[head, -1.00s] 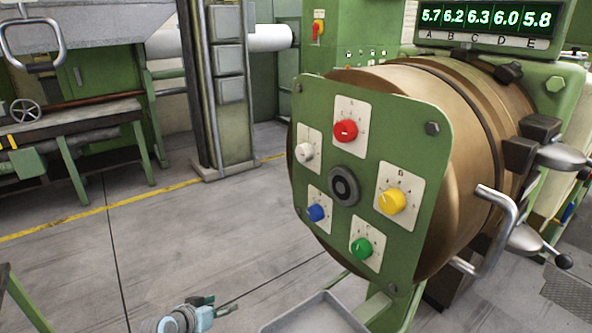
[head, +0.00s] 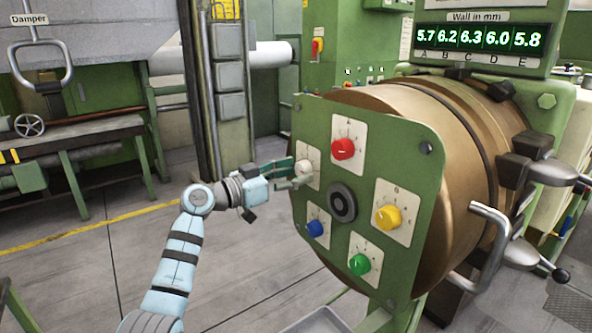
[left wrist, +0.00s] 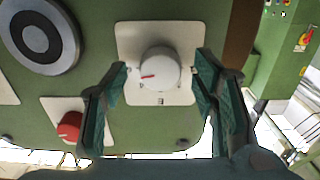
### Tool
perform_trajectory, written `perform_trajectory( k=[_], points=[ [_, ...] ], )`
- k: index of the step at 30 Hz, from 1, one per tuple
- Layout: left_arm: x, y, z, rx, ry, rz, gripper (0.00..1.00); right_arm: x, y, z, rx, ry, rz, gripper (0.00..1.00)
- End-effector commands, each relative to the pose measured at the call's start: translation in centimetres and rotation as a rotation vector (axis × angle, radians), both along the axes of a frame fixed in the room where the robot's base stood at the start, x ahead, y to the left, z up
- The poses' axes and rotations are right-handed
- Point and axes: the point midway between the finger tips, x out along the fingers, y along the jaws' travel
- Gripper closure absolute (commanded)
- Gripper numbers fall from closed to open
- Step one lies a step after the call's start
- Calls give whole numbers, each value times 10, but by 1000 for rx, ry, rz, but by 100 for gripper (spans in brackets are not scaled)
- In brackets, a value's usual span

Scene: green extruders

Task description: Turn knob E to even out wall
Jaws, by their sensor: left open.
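The white knob (head: 304,167) is on a pale plate at the left edge of the green panel (head: 318,118); it also shows in the left wrist view (left wrist: 159,69) with a red pointer mark. My left gripper (head: 288,173) is open at this knob. In the left wrist view its fingers (left wrist: 162,78) stand on either side, apart from the knob. The wall display (head: 482,38) reads 5.7, 6.2, 6.3, 6.0 and 5.8 above letters A to E. My right gripper is out of view.
The panel also carries red (head: 343,149), yellow (head: 387,217), green (head: 359,264) and blue (head: 316,228) knobs around a dark round centre (head: 342,200). A bent metal handle (head: 490,245) sticks out at the right. The floor left of the panel is open.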

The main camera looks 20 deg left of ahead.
Motion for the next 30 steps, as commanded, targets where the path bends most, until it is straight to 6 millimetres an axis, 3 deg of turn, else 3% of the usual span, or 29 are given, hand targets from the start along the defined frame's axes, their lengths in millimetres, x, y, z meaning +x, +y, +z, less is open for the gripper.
perform_trajectory(
  k=[11, 20, 30],
  points=[
    [9, -8, -1, 1, 2, 0, 46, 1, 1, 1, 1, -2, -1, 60],
    [8, -7, -2, 1, 2, 0, 94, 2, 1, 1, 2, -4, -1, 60],
    [8, -7, -1, -30, 28, 1, 94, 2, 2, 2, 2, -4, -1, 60]
  ],
)
